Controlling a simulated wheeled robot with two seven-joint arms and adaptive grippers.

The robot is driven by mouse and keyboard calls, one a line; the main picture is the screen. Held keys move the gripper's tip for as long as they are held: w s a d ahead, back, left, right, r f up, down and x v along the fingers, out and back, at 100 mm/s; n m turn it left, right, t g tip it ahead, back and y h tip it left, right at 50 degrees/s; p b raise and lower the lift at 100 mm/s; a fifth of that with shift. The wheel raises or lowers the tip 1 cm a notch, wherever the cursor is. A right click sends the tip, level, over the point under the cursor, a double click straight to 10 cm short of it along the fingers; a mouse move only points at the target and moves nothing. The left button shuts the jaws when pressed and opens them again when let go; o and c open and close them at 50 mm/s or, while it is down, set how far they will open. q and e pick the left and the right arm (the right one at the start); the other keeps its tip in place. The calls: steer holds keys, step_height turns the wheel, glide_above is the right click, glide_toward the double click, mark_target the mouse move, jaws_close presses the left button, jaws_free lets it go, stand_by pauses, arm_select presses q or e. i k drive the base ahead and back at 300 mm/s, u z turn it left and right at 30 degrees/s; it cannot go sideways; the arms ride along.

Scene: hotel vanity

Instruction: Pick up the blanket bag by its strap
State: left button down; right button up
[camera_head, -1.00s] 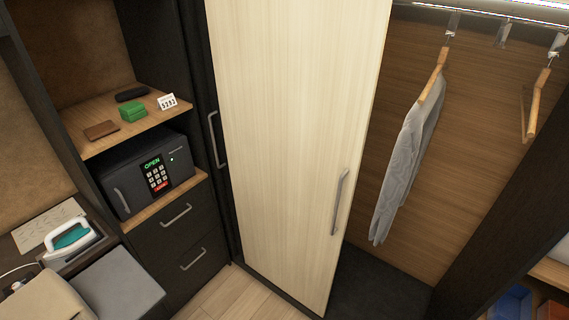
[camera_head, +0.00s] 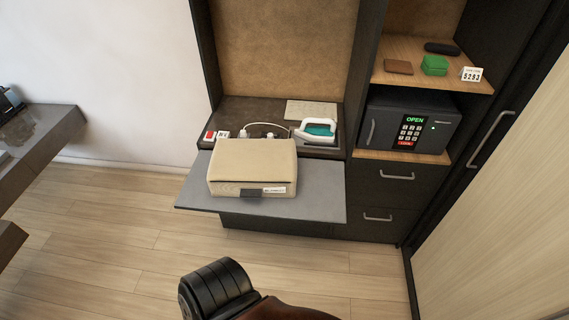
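The blanket bag (camera_head: 252,160) is a beige, box-shaped bag lying on a grey pull-out shelf (camera_head: 325,203) in front of the dark cabinet. Its front face carries a small white label. A short dark tab (camera_head: 251,194), which may be the strap, shows at the middle of the lower front. Neither of my grippers is in view, and nothing is seen touching the bag.
An iron (camera_head: 317,130) and a white cord lie on the dark counter behind the bag. A safe (camera_head: 411,123) marked OPEN stands to the right. A black ribbed object (camera_head: 217,289) I cannot identify shows at the bottom edge. Wooden floor lies in front.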

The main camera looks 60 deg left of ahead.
mark_target(250, 168)
steer(key=u, duration=3)
steer(key=k, duration=0.45)
steer(key=z, duration=0.2)
steer(key=i, duration=0.45)
